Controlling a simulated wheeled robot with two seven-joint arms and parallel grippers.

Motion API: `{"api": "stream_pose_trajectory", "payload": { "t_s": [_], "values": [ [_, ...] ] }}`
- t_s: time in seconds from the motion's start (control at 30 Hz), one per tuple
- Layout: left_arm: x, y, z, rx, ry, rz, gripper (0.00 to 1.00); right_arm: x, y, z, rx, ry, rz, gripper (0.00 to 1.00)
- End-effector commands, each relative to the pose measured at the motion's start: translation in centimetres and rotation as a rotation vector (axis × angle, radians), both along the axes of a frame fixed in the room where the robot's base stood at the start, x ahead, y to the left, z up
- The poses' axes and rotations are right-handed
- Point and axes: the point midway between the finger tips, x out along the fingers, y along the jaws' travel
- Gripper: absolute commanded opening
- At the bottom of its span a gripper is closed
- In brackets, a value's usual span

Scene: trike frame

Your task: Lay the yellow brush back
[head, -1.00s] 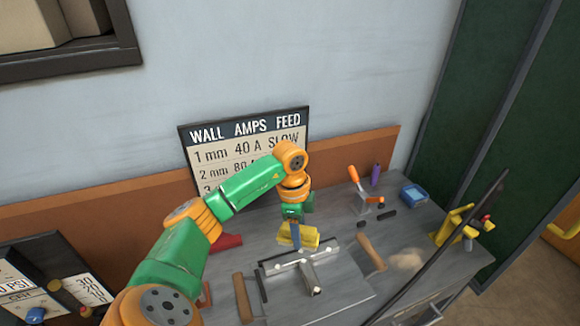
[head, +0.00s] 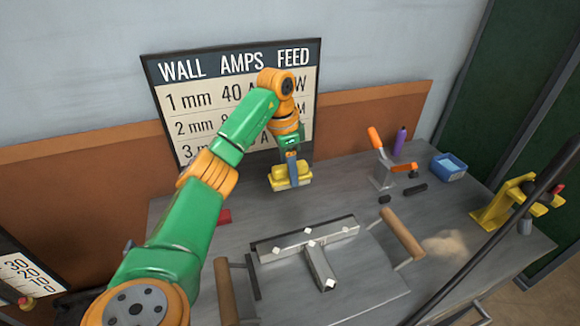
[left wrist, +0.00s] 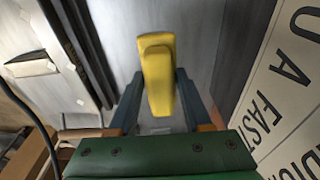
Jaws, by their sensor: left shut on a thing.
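The yellow brush (head: 291,176) is in my left gripper (head: 291,158), which is shut on it. In the head view the brush is behind the metal tube joint, in front of the lettered board, and seems to be above the bench; the exact gap cannot be told. In the left wrist view the yellow brush (left wrist: 158,75) shows between the two fingers of the left gripper (left wrist: 155,105). My right gripper is not in view.
Metal tubes (head: 312,245) form a T on a plate with wooden handles (head: 403,233). An orange-handled clamp (head: 381,160), a purple bottle (head: 400,141), a blue tray (head: 449,166) and a yellow stand (head: 500,205) are at right. A red block (head: 224,217) lies left. The lettered board (head: 160,72) stands behind.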

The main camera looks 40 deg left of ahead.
Motion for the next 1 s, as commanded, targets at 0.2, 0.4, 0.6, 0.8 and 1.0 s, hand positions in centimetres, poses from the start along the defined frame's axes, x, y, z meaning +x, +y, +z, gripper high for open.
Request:
{"api": "stream_pose_trajectory", "payload": {
  "t_s": [0.2,0.4,0.6,0.8,1.0],
  "values": [
    [1.4,1.1,-2.2,-0.003,-0.001,0.002,0.0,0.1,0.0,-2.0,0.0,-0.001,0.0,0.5],
    [1.7,1.4,-5.8,-0.001,0.002,-0.002,0.0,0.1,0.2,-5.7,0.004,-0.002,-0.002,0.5],
    [1.6,1.4,-5.7,0.0,0.002,-0.001,0.0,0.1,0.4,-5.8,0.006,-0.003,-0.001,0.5],
    [1.6,1.4,-6.0,0.001,0.003,-0.001,0.0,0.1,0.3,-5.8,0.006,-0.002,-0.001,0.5],
    [1.6,1.4,-5.9,-0.001,0.003,0.0,0.79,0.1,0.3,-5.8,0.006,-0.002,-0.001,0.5]
  ]
}}
